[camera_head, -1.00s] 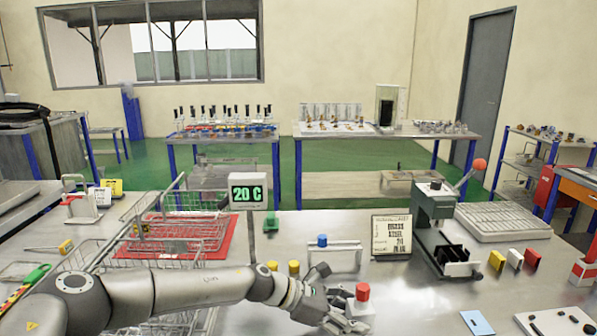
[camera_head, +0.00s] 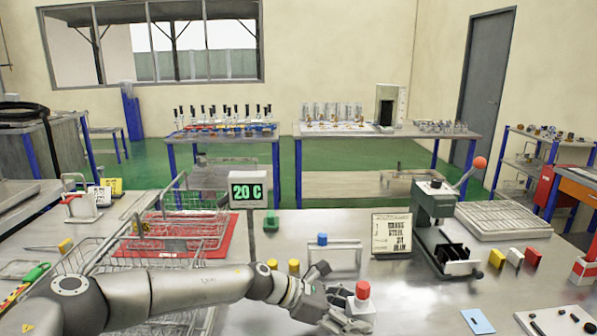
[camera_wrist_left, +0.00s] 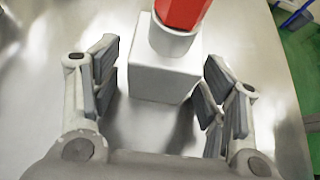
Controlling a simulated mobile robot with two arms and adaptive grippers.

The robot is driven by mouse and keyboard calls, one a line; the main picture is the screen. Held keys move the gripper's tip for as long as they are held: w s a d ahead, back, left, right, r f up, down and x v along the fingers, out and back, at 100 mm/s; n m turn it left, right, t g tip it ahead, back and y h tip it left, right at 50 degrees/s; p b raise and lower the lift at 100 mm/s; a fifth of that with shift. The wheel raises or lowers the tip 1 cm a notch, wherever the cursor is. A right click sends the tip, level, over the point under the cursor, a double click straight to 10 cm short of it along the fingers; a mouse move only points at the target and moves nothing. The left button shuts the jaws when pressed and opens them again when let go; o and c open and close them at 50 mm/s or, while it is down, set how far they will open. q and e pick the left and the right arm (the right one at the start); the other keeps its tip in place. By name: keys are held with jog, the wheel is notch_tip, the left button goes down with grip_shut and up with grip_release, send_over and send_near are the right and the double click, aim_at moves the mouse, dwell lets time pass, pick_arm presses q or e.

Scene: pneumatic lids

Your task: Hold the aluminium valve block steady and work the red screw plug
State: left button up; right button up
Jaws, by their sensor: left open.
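The aluminium valve block (camera_head: 362,309) is a small pale cube standing on the metal bench. The red screw plug (camera_head: 362,290) stands upright in a round collar on its top. My left gripper (camera_head: 343,314) is open at the near left side of the block. In the left wrist view, the block (camera_wrist_left: 162,80) sits between the tips of the open fingers, with a narrow gap on the left; contact on the right cannot be told. The red plug (camera_wrist_left: 182,12) is cut off by the top edge there. My right gripper is not in view.
A blue-topped part (camera_head: 322,240) by a wire frame and a sign (camera_head: 391,234) stand behind the block. A lever press (camera_head: 440,225) stands behind to the right. Wire baskets (camera_head: 180,235) lie left. A blue card (camera_head: 477,321) lies right, with clear bench between.

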pick_arm(q)
jog(key=shift+c, duration=0.3)
jog(key=shift+r, duration=0.1)
jog(key=c, duration=0.9)
jog(key=shift+s+f, duration=0.2)
jog(key=shift+f, duration=0.35)
jog(key=o, duration=1)
jog(key=shift+o, duration=0.2)
